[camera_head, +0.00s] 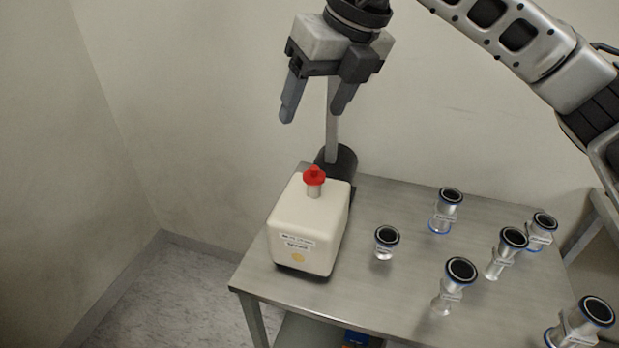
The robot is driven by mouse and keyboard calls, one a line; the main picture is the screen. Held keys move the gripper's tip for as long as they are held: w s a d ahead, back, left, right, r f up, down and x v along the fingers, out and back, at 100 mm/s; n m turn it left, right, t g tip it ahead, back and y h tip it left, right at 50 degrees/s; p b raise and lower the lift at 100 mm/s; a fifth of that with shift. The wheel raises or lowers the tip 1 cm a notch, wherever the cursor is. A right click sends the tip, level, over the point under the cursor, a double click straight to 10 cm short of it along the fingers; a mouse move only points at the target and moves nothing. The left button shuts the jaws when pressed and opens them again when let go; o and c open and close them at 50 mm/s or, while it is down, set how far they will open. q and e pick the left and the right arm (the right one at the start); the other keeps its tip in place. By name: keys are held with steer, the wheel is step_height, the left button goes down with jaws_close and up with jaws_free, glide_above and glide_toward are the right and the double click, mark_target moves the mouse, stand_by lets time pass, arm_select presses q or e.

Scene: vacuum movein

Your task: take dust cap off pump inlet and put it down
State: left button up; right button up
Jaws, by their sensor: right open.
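The red dust cap (314,175) sits on the short metal inlet of the cream-coloured pump (309,226). The pump stands upright at the left end of the metal table, with a dark cylindrical part (343,160) behind it. My right gripper (315,112) is open and empty, fingers pointing down. In the picture it is above the cap and clearly apart from it. My left gripper is not in view.
Several metal fittings with black-ringed ends stand on the right half of the table (390,310), among them a short one (385,243) nearest the pump. Bare tabletop lies between the pump and the fittings. Walls close off the left and back.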

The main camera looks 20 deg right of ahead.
step_height(320, 180, down, 3)
steer(key=w+d+t+h+b, duration=0.1)
steer(key=d+h+b, duration=0.1)
steer(key=d+b, duration=0.1)
steer(key=m, duration=0.1)
glide_above(315, 168)
steer(key=s, duration=0.3)
step_height(315, 168, down, 9)
steer(key=shift+w+d+x, duration=0.1)
steer(key=shift+w+x, duration=0.05)
steer(key=shift+x, duration=1.25)
steer(key=shift+w+d+x, duration=0.15)
steer(key=shift+w+x, duration=0.05)
steer(key=shift+x, duration=1.2)
steer(key=shift+r, duration=0.1)
steer(key=c, duration=1.2)
